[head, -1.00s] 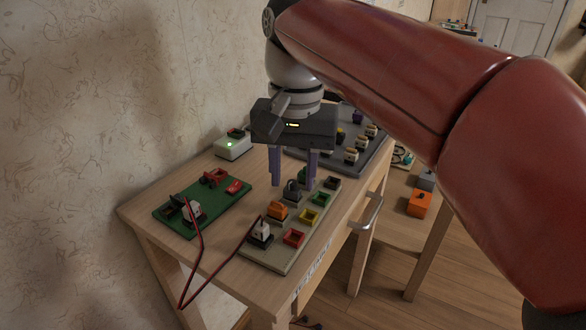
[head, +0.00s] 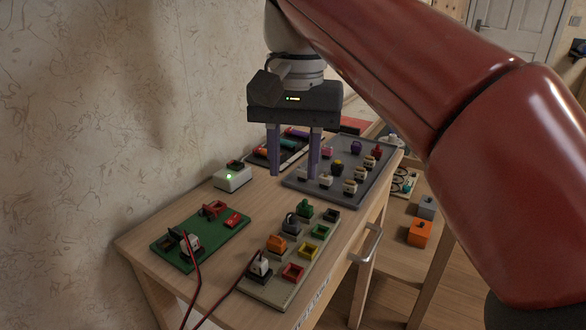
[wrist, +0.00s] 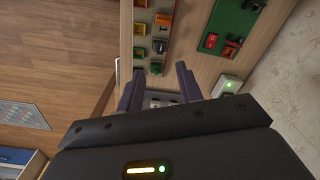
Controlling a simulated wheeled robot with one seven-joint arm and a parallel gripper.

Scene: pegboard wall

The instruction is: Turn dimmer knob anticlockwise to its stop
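My gripper (head: 295,172) is open and empty, fingers pointing down, raised above the wooden workbench. In the wrist view its two fingers (wrist: 159,86) stand apart with nothing between them. No part is clearly marked as the dimmer knob. One candidate is the green knob-like piece (head: 306,209) at the far end of the beige board (head: 272,289); the fingertips are above and beyond it, apart from it. Another is the dark part (head: 235,164) on the white box (head: 232,180) with a lit green lamp. I cannot read a knob angle on either.
A green board (head: 176,257) with red and white parts and red leads lies near the wall. A grey tray (head: 300,186) with several small pieces is behind the gripper. A drawer handle (head: 367,243) sticks out at the bench's right side. An orange box (head: 419,232) stands lower right.

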